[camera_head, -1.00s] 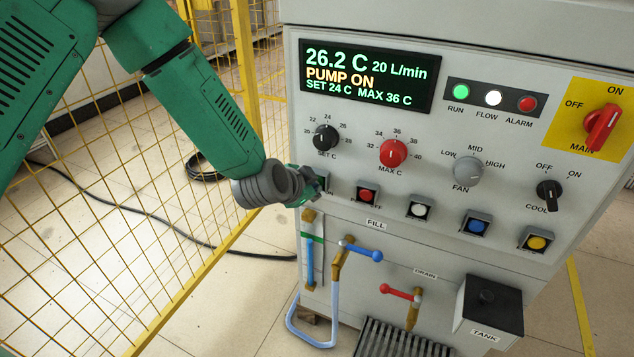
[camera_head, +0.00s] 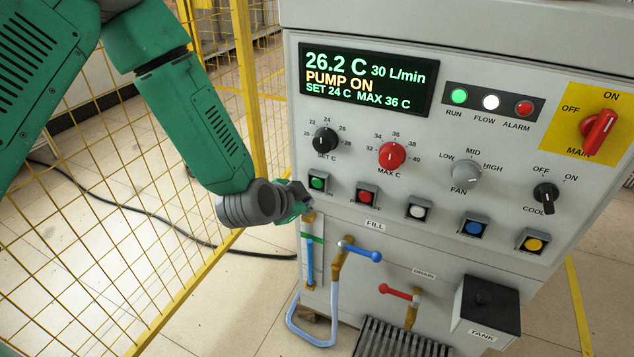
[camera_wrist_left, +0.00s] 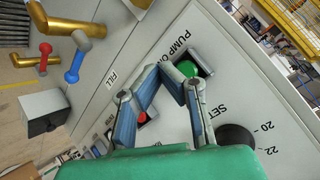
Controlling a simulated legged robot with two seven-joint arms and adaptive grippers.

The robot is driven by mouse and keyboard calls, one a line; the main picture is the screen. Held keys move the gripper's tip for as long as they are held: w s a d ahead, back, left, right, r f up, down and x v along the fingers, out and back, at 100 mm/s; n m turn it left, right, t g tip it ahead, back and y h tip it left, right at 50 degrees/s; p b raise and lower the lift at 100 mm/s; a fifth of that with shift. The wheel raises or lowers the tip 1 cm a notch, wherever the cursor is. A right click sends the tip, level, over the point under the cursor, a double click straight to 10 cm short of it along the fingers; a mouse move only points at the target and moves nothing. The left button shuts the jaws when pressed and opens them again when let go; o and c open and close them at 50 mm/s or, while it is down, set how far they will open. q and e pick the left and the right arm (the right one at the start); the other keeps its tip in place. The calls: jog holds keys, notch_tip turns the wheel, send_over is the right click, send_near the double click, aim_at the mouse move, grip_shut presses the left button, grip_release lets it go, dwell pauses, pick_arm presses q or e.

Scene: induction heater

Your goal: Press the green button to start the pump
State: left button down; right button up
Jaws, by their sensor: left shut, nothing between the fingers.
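The green button (camera_head: 317,183) sits at the left end of the button row on the grey panel. It also shows in the left wrist view (camera_wrist_left: 187,69), beside the "PUMP ON" label. My left gripper (camera_head: 303,196) is shut and empty, just left of and below the green button in the head view. In the left wrist view its joined fingertips (camera_wrist_left: 168,68) are close to the button; I cannot tell whether they touch it. The display (camera_head: 367,78) reads "PUMP ON", 26.2 C and 30 L/min. The RUN lamp (camera_head: 459,96) is lit green. My right gripper is not in view.
Red (camera_head: 367,195), white (camera_head: 420,207), blue (camera_head: 475,224) and yellow (camera_head: 533,241) buttons continue the row. Knobs sit above. Blue (camera_head: 362,250) and red (camera_head: 398,291) valve handles stick out below. A yellow mesh fence (camera_head: 110,220) stands at left behind my arm.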

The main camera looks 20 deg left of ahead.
pick_arm(q)
jog(key=shift+s, duration=1.2)
jog(key=s, duration=1.1)
jog(key=shift+p, duration=0.35)
